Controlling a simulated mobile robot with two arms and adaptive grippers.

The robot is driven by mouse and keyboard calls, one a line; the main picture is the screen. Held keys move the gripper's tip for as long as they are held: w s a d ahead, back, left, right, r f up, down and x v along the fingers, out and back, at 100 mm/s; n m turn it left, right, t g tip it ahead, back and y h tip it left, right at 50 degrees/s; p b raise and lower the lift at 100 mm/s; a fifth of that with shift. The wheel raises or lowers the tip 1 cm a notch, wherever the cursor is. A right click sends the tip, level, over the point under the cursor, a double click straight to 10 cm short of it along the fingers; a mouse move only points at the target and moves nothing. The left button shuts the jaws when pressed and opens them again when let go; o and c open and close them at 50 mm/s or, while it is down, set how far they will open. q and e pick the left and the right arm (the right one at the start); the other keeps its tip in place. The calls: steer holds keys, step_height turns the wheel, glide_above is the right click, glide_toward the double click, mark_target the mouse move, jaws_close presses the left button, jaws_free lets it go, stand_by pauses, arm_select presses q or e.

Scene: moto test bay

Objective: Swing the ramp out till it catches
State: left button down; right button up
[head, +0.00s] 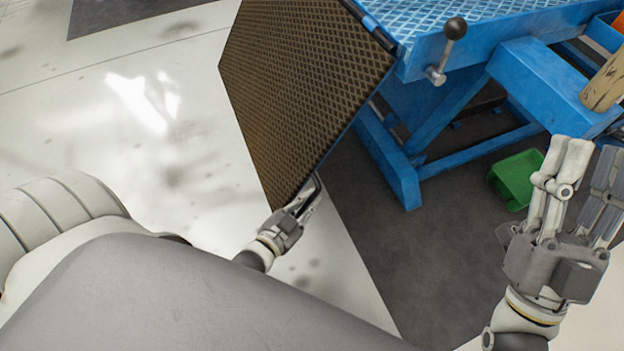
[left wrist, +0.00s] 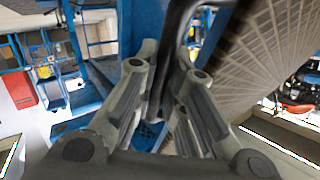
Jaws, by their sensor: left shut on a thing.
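The ramp (head: 300,90) is a brown, diamond-patterned plate joined to the end of the blue lift table (head: 470,22). It slopes out from the table's edge, and its near corner is beside my left gripper (head: 307,196). My left gripper is shut on a dark bar-like handle (left wrist: 178,50) at that corner. In the left wrist view the bar runs between the fingers, with the ramp's ribbed face (left wrist: 265,50) to the right. Whether the ramp's hinge is caught cannot be told. My right gripper (head: 590,165) is open and empty, apart from the table, at the right.
A lever with a black knob (head: 455,29) stands on the table's side. Blue legs and braces (head: 390,160) are below. A green bin (head: 516,178) sits on the dark mat (head: 400,265). The pale floor at left is clear.

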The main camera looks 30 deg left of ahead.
arm_select(q)
steer(key=shift+s+a+r+p, duration=0.5)
steer(key=shift+s+r+p, duration=0.1)
steer(key=shift+p, duration=0.55)
steer(key=shift+s+a+r+m+g+p, duration=0.35)
steer(key=shift+s+r+p, duration=0.2)
steer(key=shift+p, duration=0.55)
arm_select(e)
steer(key=w+d+f+g+h, duration=0.1)
steer(key=w+f+g+h, duration=0.1)
steer(key=f+g, duration=0.55)
steer(key=w+f+g+h, duration=0.25)
steer(key=f+g, duration=0.25)
steer(key=f, duration=0.5)
steer(key=s+d+f+m+g+h+p, duration=0.1)
steer(key=s+d+f+g+p, duration=0.2)
steer(key=s+f+g, duration=0.35)
steer(key=s+d+f+g+h+p, duration=0.2)
steer(key=s+d+f+g+p, duration=0.15)
steer(key=s, duration=0.55)
arm_select(q)
steer(key=s+a+r+g+y+p, duration=0.1)
steer(key=s+a+r+g+p, duration=0.1)
steer(key=s+a+r+p, duration=0.2)
steer(key=shift+s+r+m, duration=0.35)
steer(key=shift+r, duration=0.1)
arm_select(e)
step_height(320, 180, down, 18)
steer(key=g, duration=0.1)
steer(key=shift+a, duration=0.3)
